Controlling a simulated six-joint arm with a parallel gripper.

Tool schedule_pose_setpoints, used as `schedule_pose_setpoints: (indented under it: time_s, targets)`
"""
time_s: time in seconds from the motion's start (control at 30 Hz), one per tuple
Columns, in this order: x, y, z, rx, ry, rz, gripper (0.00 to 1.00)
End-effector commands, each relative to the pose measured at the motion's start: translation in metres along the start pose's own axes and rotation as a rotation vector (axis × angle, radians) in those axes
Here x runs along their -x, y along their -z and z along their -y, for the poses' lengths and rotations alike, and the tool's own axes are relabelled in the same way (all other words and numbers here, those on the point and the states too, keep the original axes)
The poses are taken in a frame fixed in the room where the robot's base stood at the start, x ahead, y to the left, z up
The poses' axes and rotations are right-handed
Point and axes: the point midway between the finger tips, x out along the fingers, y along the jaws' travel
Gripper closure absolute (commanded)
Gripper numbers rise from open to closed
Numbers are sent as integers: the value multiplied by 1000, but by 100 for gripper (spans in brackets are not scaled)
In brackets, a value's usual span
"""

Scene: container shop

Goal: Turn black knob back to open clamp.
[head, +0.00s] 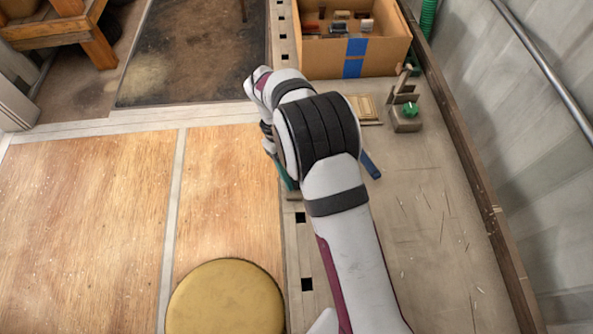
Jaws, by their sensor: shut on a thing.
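My arm reaches from the bottom right up over the bench, and its wrist covers the work spot. A small dark and white edge at the arm's far left end is probably part of my gripper. Its jaws and whatever is between them are hidden. A teal part (285,177) shows just left of and below the wrist, above a small grey base (293,195). It may be part of the clamp, but I cannot tell. The black knob is not visible. How the gripper sits against the knob cannot be seen.
A cardboard box (315,62) with blue tape and small items stands at the back. A small fixture with a green knob (409,109) stands right of my arm. A blue bar (371,165) shows beside the arm. A round yellow seat (225,303) is at front left. The bench right of my arm is mostly clear.

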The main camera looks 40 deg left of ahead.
Motion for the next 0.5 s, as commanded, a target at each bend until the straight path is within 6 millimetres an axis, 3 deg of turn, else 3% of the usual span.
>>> schedule_pose_setpoints:
  time_s: [0.5]
  targets:
    - [0, 0, 0, 102, -43, 1, 100]
